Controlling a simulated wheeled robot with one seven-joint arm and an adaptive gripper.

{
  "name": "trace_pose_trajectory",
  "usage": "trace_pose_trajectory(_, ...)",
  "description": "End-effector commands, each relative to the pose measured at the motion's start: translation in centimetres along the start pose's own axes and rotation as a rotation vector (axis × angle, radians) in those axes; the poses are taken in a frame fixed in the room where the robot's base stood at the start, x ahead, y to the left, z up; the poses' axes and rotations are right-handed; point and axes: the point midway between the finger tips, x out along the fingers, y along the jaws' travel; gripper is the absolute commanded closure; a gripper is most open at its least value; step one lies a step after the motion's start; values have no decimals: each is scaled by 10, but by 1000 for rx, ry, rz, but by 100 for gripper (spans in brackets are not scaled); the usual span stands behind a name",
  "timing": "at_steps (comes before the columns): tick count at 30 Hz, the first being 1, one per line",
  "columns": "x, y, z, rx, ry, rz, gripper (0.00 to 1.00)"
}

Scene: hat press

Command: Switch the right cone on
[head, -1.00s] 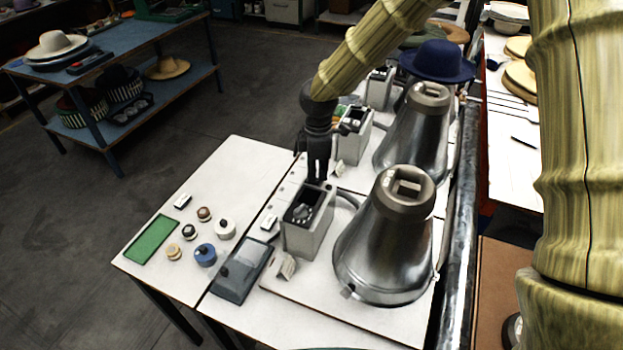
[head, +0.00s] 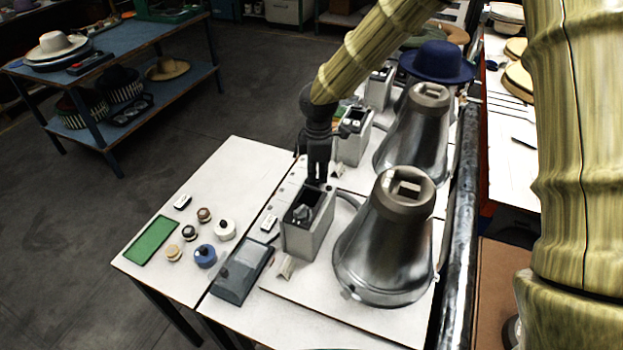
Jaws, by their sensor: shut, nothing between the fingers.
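Two large metal cones stand in a row on the white table. The near cone (head: 370,255) is at the front right, and a farther cone (head: 408,148) stands behind it. A grey control box (head: 308,235) with a dark top and a knob (head: 303,212) stands just left of the near cone. A similar box (head: 353,145) stands left of the farther cone. My gripper (head: 318,182) points down, shut and empty, at the back edge of the near box's top. I cannot tell whether it touches the box. The switch markings are too small to read.
A grey lidded case (head: 242,270), a green mat (head: 152,240) and several small pots, including a blue one (head: 205,256), lie left of the near box. A blue hat (head: 437,62) is at the back. A metal rail (head: 464,200) runs along the right.

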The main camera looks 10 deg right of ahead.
Motion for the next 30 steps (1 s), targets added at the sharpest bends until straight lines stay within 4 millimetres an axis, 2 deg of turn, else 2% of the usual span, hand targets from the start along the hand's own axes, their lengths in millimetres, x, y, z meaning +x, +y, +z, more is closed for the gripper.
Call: trace_pose_trajectory(30, -65, 0, 0, 0, 0, 1, 100)
